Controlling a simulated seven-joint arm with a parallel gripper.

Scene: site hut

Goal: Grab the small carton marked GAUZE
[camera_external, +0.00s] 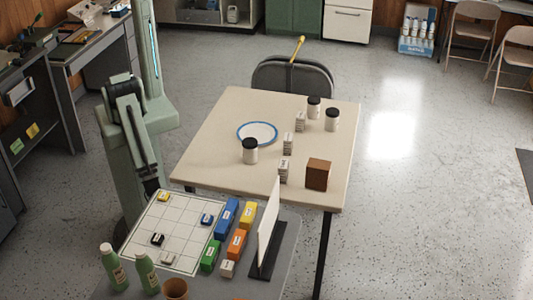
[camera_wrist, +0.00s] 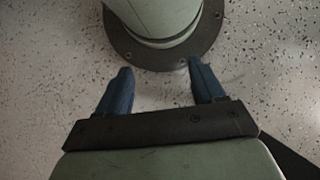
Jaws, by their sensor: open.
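Several small white cartons with dark print stand on the beige table (camera_external: 225,120): one carton at the back (camera_external: 300,122), one in the middle (camera_external: 288,144) and one nearer the front (camera_external: 284,171). Another small pale carton (camera_external: 227,268) is on the grey table in front. The print is too small to read, so I cannot tell which is marked GAUZE. My gripper (camera_wrist: 160,68) is open and empty, pointing down over the floor beside my base in the wrist view. No carton shows there.
Near the cartons are white jars with black lids (camera_external: 250,152), a blue-rimmed plate (camera_external: 257,132) and a brown box (camera_external: 318,174). The grey table (camera_external: 284,262) holds a gridded board (camera_external: 172,228), coloured blocks, green bottles (camera_external: 113,267) and an upright white panel (camera_external: 268,226).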

